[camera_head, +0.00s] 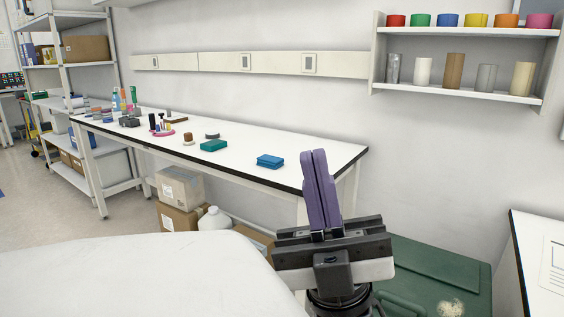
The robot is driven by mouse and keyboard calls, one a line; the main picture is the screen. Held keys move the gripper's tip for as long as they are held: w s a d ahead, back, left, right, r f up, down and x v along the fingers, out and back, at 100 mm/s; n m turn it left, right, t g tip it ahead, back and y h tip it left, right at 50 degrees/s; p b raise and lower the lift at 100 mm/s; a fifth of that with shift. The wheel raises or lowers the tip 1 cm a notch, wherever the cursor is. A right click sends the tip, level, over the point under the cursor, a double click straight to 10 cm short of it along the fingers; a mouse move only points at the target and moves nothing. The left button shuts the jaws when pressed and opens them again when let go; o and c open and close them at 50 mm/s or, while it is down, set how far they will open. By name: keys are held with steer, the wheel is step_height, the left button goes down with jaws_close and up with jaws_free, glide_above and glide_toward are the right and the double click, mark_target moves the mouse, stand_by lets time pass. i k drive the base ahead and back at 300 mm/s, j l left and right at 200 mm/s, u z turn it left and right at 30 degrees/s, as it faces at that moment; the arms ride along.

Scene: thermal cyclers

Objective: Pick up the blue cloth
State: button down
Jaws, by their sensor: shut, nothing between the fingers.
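A small blue folded cloth (270,161) lies flat on the white bench (325,150), near its right end. My gripper (315,154) is in the foreground, to the right of the cloth in the picture and nearer to the camera. Its two purple fingers are together, point up and hold nothing. The gripper is apart from the cloth and hides part of the bench's right end.
A teal block (214,146) and a grey round item (212,136) lie left of the cloth. Further left are a pink dish (162,133) and bottles. Boxes (180,187) stand under the bench. A green case (440,264) sits low at right. A wall shelf (470,92) holds cups.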

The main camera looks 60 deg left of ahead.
mark_target(270, 161)
steer(key=u, duration=2)
